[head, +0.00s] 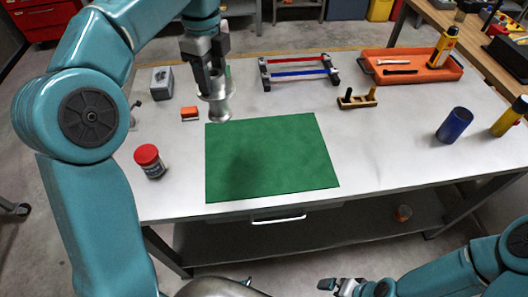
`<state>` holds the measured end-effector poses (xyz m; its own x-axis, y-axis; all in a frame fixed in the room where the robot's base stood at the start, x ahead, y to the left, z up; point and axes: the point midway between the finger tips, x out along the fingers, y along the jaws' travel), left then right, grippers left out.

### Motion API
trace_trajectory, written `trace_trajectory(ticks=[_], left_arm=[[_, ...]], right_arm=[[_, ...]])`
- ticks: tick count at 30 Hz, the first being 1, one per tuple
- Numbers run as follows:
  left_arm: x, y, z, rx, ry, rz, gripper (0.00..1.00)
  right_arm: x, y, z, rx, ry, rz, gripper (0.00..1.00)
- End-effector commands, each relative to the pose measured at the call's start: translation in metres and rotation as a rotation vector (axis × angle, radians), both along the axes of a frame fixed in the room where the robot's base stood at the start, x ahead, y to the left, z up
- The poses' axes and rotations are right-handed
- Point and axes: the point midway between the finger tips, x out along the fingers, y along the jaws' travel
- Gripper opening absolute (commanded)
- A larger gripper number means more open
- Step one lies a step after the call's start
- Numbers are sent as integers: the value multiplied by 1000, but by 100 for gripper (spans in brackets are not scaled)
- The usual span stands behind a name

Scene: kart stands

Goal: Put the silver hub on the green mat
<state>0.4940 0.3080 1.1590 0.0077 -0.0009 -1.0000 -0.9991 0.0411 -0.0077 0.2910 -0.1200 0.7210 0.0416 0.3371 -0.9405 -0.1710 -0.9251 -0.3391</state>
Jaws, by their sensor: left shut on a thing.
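The silver hub (217,107) is a small metal piece with a flared lower end. My left gripper (213,92) is shut on it and holds it upright. It shows over the upper left corner of the green mat (265,155), and it appears to be above the table. The mat lies flat and bare near the table's front edge. My right arm shows at the lower right, where a dark and metal part, perhaps the right gripper (345,287), is partly cut off by the frame's bottom edge.
A red-lidded jar (150,161) stands left of the mat. An orange block (189,113), a grey box (161,83) and a rack with red and blue bars (299,72) lie behind. A wooden holder (357,98), blue cup (454,125) and orange tray (411,66) are right.

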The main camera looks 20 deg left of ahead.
Motion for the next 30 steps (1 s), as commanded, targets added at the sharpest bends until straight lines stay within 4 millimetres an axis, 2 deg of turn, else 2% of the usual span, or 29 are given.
trace_trajectory(ticks=[2,4,12,18,23,30], left_arm=[[-1,2,-3,-1,0,-31,0],[-2,3,-16,-1,2,-42,0],[-4,4,-93,-2,4,-41,0],[-4,5,-139,-2,3,-41,0],[-3,6,-155,0,0,-39,0],[-4,6,-191,-2,1,-39,0]], right_arm=[[0,0,-3,0,0,0,100],[0,0,-8,0,0,0,100],[0,0,-22,0,0,0,100],[0,0,-24,0,0,0,100],[0,0,-25,0,0,0,100],[0,0,-26,0,0,0,100]])
